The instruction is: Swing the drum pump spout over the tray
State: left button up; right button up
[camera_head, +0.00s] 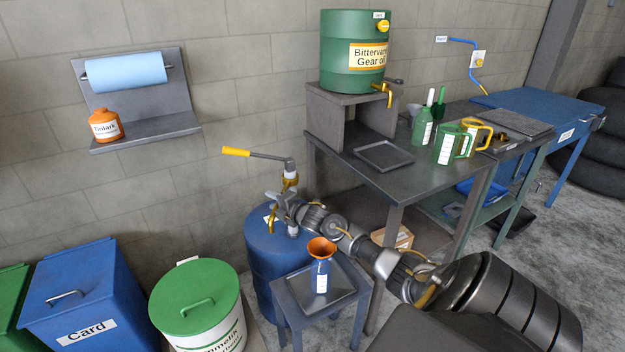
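The blue drum (262,262) stands on the floor, with the drum pump (291,172) rising from its top. The pump's lever with a yellow grip (237,152) points left. A brass-yellow part, perhaps the spout, shows at the pump beside my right gripper (280,205). The gripper is at the pump just above the drum; its fingers are small and overlap the pump, so whether they touch or hold it is unclear. A grey tray (345,297) tops the low stand right of the drum. A blue bottle with an orange funnel (321,248) stands on it. My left gripper is out of view.
My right arm crosses in front of the workbench (430,175). On the bench are a green gear oil drum (350,50) on a stand, another shallow tray (383,155) and green jugs (447,145). Bins (200,305) stand at lower left, below a wall shelf (150,130).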

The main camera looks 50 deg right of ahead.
jog(key=s+a+r, duration=0.1)
jog(key=s+r, duration=0.1)
jog(key=s, duration=0.8)
jog(key=s+a+f+m+g, duration=0.6)
jog(key=s+a+f+m, duration=0.4)
jog(key=s+a+f, duration=0.4)
jog(key=shift+s+a+f+g+h+b, duration=0.3)
jog(key=shift+s+a+g+b, duration=0.1)
jog(key=shift+s+a, duration=0.75)
jog(key=shift+s+d, duration=0.1)
jog(key=shift+d, duration=0.05)
jog(key=shift+c, duration=0.5)
